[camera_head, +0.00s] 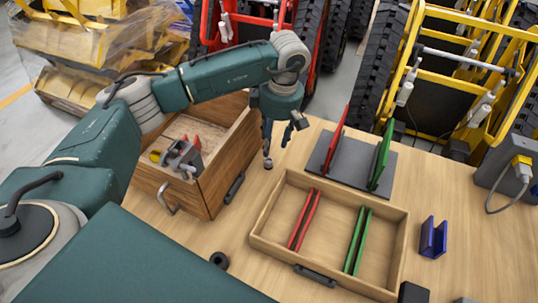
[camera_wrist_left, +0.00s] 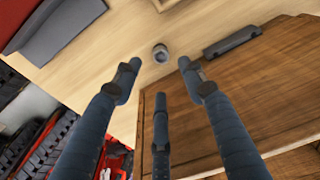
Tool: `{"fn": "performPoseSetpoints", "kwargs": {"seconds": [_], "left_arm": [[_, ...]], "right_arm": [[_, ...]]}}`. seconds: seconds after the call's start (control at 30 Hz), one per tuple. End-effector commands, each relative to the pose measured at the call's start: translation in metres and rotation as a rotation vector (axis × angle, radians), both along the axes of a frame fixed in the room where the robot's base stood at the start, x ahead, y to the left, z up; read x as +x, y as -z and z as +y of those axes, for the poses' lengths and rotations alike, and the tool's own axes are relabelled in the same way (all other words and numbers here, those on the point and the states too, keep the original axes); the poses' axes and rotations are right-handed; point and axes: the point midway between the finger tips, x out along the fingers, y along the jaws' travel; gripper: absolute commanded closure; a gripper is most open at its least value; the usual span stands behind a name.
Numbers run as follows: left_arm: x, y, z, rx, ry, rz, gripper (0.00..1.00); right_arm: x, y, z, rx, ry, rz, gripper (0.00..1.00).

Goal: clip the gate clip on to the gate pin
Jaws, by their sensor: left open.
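My left gripper (camera_head: 280,143) hangs, fingers down, over the table between the open wooden box and the grey plate. In the left wrist view its three fingers (camera_wrist_left: 158,76) are spread apart with nothing between them. A small dark round piece (camera_wrist_left: 160,53) lies on the table just beyond the fingertips there. A dark ring (camera_head: 220,260) lies near the table's front. A blue U-shaped piece (camera_head: 433,238) stands at the right. I cannot tell for sure which of these is the gate clip or the gate pin. My right gripper is not in view.
The wooden box (camera_head: 220,163) holds several small tools. A shallow wooden tray (camera_head: 330,186) holds red and green strips. The grey plate (camera_head: 333,172) carries upright red (camera_head: 336,140) and green (camera_head: 380,158) panels. A grey box with a cable (camera_head: 510,170) is at right.

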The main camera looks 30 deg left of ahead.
Motion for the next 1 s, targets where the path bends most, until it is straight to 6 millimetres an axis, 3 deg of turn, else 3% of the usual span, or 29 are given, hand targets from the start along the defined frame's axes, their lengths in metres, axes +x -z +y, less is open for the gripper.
{"fn": "performPoseSetpoints", "kwargs": {"seconds": [0.1,0.27,0.6,0.9,0.93,1.0], "left_arm": [[-0.001,0.018,0.002,0.001,-0.002,0.003,0.58],[0.0,0.03,0.004,0.0,-0.002,0.001,0.58],[-0.002,0.074,0.007,0.0,-0.002,0.002,0.58],[-0.001,0.082,0.008,0.0,-0.001,0.0,0.58],[-0.001,0.082,0.008,0.0,-0.001,0.0,0.6],[-0.001,0.082,0.008,0.0,-0.001,0.0,0.74]], "right_arm": [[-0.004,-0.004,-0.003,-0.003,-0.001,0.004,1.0],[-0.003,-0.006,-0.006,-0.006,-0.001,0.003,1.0],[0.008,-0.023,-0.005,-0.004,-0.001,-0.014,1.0],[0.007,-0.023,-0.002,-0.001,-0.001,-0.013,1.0],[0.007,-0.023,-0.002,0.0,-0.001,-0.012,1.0],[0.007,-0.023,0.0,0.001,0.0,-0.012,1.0]]}}
